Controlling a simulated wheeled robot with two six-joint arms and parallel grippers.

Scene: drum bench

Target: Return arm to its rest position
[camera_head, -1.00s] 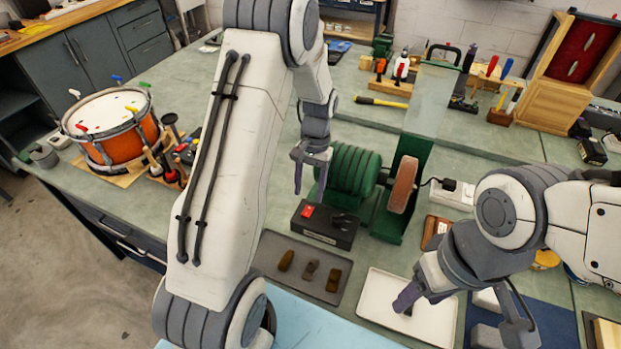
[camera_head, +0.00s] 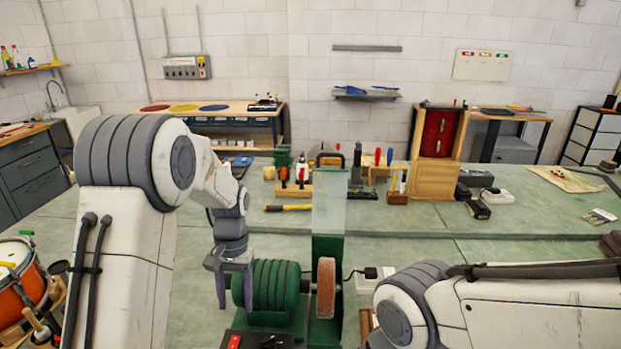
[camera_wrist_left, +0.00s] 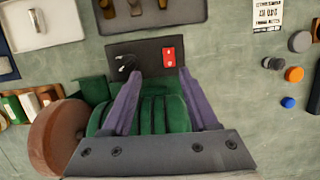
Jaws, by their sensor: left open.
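My left arm comes in from the left in the head view. Its gripper (camera_head: 234,288) hangs pointing down beside the green bench grinder (camera_head: 274,286), at the left end of its motor as seen there. In the left wrist view the two purple-grey fingers (camera_wrist_left: 160,98) are spread apart with nothing held between them. The green motor shows between and beyond them. My right arm (camera_head: 520,310) reaches in from the right. Its gripper is below the picture edge and hidden.
The grinder's brown wheel (camera_head: 326,288) stands right of the motor. A black switch box (camera_wrist_left: 146,57) with a red switch lies by the motor. A dark tray (camera_wrist_left: 182,20) is beyond it. A drum (camera_head: 10,300) stands at left. Bench space right of the tool row is partly clear.

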